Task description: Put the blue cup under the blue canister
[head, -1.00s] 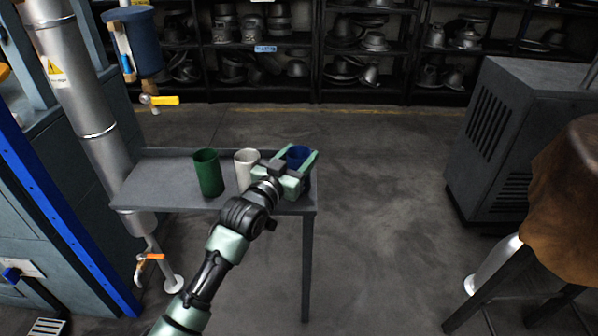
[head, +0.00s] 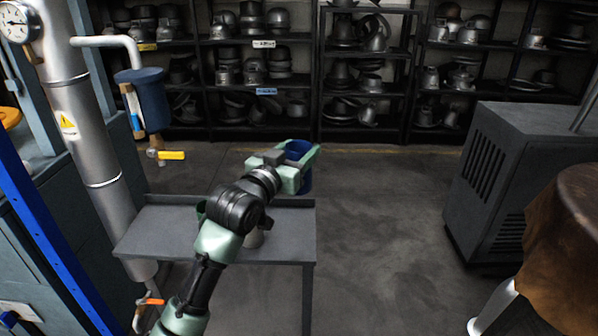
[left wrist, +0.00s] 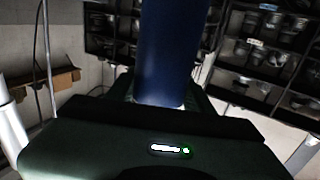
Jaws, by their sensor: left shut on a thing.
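My left gripper (head: 301,165) is shut on the blue cup (head: 303,178) and holds it up above the right end of the small grey table (head: 285,249). In the left wrist view the blue cup (left wrist: 170,55) stands between the fingers and fills the upper middle. The blue canister (head: 147,97) hangs at the left beside a steel column, with a yellow-handled tap (head: 170,155) below it. The held cup is to the right of the canister and lower than it. My right gripper is not in view.
Shelves of metal hat forms (head: 255,70) line the back wall. A dark grey cabinet (head: 515,185) stands at the right. The floor between is clear.

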